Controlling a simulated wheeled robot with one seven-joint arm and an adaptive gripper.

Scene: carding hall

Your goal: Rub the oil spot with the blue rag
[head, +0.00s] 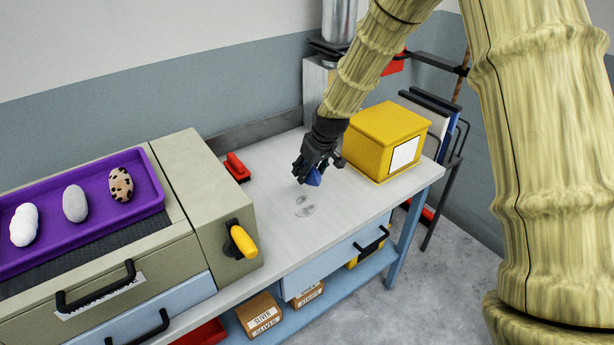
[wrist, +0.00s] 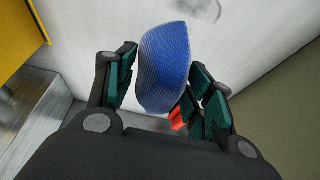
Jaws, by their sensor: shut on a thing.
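My gripper (head: 310,172) is above the bench top, just behind the oil spot. In the wrist view the rag (wrist: 165,68) sits between the two green-padded fingers of my gripper (wrist: 160,85). The oil spot (head: 305,206) is a faint grey smear on the pale bench top. It also shows in the wrist view as a grey patch (wrist: 202,8) at the top, beyond the rag. The rag appears apart from the spot.
A yellow box (head: 377,150) with a white label stands close on the right. A red-handled item (head: 237,168) lies at the left. A beige machine (head: 190,180) with a yellow handle and a purple tray (head: 100,236) is further left. The bench (head: 345,213) is clear around the spot.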

